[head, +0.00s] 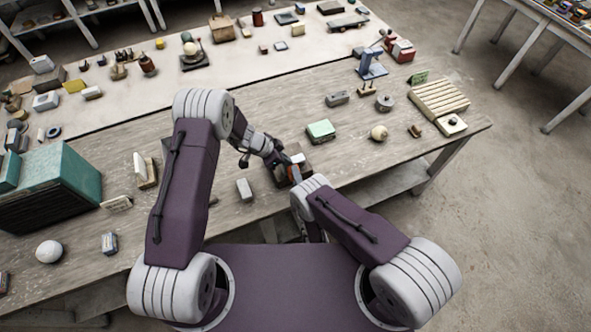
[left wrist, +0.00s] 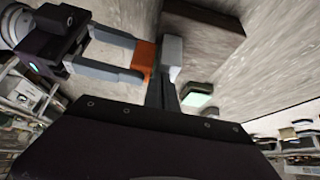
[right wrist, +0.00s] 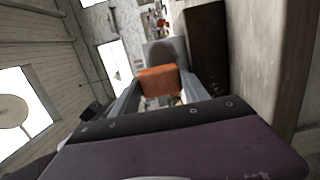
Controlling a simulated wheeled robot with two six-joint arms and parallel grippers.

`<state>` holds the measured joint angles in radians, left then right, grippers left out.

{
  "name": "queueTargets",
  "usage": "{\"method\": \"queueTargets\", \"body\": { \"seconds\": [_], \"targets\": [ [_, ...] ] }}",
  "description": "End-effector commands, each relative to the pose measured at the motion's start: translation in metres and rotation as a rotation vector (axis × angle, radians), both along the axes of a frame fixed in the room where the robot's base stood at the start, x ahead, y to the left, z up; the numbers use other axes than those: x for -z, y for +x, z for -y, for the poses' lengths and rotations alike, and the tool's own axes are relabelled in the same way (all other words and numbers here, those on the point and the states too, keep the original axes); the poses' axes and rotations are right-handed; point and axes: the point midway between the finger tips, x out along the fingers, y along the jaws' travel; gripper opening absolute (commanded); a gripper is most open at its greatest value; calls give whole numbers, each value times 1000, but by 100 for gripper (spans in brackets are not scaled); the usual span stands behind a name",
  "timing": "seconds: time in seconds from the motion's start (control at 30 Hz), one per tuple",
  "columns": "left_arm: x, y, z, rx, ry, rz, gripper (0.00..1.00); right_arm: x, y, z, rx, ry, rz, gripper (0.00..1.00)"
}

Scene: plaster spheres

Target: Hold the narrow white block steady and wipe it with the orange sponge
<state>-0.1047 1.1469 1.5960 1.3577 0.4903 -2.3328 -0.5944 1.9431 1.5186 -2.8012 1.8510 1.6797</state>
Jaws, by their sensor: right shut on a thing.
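The orange sponge (right wrist: 158,80) is between the two fingers of my right gripper (right wrist: 157,92), which is shut on it. In the left wrist view the sponge (left wrist: 146,58) is right against the narrow white block (left wrist: 172,52). My left gripper (left wrist: 165,88) has its fingers close together at the block's near end and appears shut on it. In the right wrist view the block (right wrist: 163,50) is just beyond the sponge. In the head view the sponge (head: 292,173) is small and partly covered by my arms, and the fingertips are hard to see.
A dark brown box or tray (right wrist: 207,45) is close beside the sponge and block. A large teal box (head: 50,185) is at left. Bare tabletop (head: 280,105) lies behind the grippers.

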Motion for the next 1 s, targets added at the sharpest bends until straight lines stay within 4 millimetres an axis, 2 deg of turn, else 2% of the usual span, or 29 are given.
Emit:
{"method": "queueTargets", "body": {
  "seconds": [0.07,0.2,0.8,1.0],
  "targets": [
    [4,-3,-1,1,5,-6,0,-7,2,-1,0,5,10,3],
    [4,-3,-1,1,5,-6,0,-7,2,-1,0,6,12,3],
    [4,-3,-1,3,5,-7,0,28,2,-1,0,3,6,3],
    [3,-2,-1,2,4,-5,0,32,1,0,0,1,1,3]
  ]
}}
